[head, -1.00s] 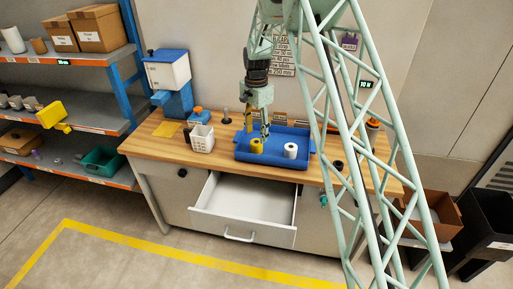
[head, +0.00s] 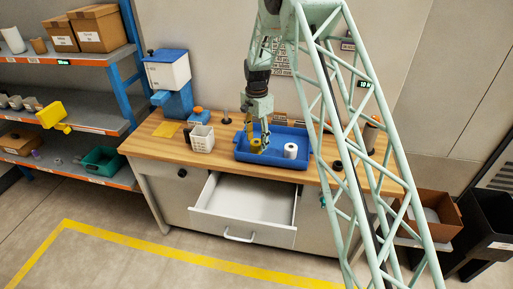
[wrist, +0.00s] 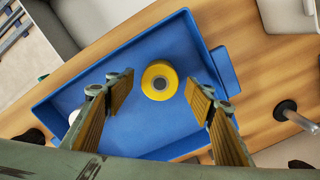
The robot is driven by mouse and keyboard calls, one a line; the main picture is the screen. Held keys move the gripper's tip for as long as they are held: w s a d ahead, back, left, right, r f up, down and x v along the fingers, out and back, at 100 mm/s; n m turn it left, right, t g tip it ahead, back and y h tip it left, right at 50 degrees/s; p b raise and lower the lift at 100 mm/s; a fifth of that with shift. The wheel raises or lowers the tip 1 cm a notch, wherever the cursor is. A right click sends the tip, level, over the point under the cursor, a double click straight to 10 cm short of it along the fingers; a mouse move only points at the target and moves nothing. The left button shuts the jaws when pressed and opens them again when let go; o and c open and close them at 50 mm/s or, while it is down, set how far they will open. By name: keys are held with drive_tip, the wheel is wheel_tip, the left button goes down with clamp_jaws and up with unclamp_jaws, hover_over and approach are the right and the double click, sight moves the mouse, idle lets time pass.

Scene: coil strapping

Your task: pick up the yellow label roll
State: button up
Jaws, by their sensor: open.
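The yellow label roll (wrist: 160,80) stands in the blue tray (wrist: 148,138), its grey core facing up in the wrist view. In the head view the roll (head: 256,146) is partly hidden by my gripper. My gripper (wrist: 158,88) is open, with one finger on each side of the roll and a visible gap to both. In the head view my gripper (head: 257,138) reaches down into the tray at the roll. A white roll (head: 290,151) stands in the tray to the right. Its edge shows behind my left finger in the wrist view.
A white basket (head: 202,138) stands left of the tray on the wooden bench (head: 150,146). A dark peg on a round base (wrist: 285,110) stands beside the tray. The drawer (head: 243,203) below is pulled open. Shelves stand at the left.

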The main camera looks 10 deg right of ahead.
sight(257, 142)
drive_tip(key=shift+f, duration=1.45)
drive_tip(key=c, duration=1)
drive_tip(key=shift+r, duration=0.1)
drive_tip(key=shift+r, duration=4.9)
